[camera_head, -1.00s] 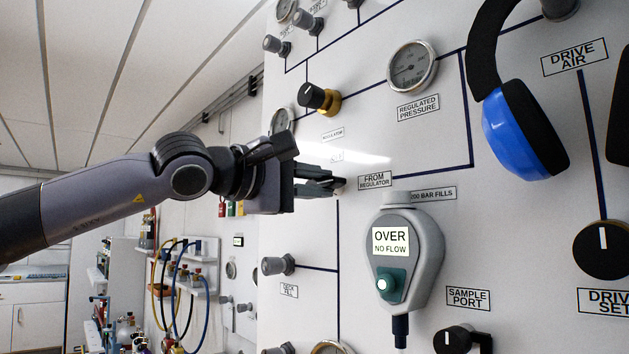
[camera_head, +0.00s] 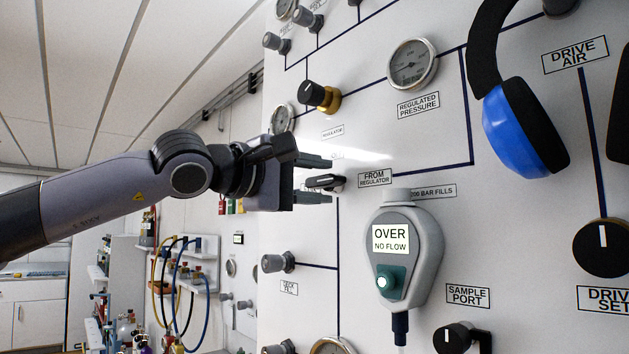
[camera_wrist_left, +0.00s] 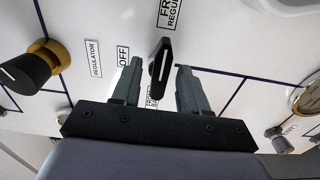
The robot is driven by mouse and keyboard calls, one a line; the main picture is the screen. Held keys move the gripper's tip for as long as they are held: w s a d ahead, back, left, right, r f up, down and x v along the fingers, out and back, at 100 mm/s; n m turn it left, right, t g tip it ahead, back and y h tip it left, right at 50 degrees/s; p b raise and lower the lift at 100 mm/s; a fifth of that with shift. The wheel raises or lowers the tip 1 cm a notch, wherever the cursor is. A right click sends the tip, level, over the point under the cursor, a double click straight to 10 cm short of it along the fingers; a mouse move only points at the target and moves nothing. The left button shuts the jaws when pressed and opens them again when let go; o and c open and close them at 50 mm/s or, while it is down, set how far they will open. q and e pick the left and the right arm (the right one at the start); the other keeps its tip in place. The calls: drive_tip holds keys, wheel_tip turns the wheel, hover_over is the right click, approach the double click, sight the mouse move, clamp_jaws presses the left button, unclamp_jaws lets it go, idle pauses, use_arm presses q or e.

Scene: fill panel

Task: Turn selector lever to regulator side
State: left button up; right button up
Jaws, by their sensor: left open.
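The selector lever (camera_head: 325,182) is a small black handle with a white line, lying roughly level on the white panel, just left of the FROM REGULATOR label (camera_head: 375,179). My left gripper (camera_head: 330,180) is open, with one finger above the lever and one below. In the left wrist view the lever (camera_wrist_left: 161,66) stands between the two spread fingers of the gripper (camera_wrist_left: 160,68), with a gap on each side. The OFF label (camera_wrist_left: 123,56) and REGULATOR label (camera_wrist_left: 95,58) are to its left. A label near the lever's lower end is partly hidden. My right gripper is not in view.
A black knob on a yellow base (camera_head: 318,97) juts out above the lever. The grey OVER / NO FLOW analyser (camera_head: 405,262) hangs to the lower right. A grey knob (camera_head: 278,263) is below. Blue ear defenders (camera_head: 525,130) hang at the right.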

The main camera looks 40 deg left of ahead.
use_arm(q)
drive_tip(key=shift+s, duration=0.1)
drive_tip(key=s+b, duration=0.2)
drive_tip(key=s, duration=0.5)
drive_tip(key=shift+a, duration=0.3)
idle(0.4)
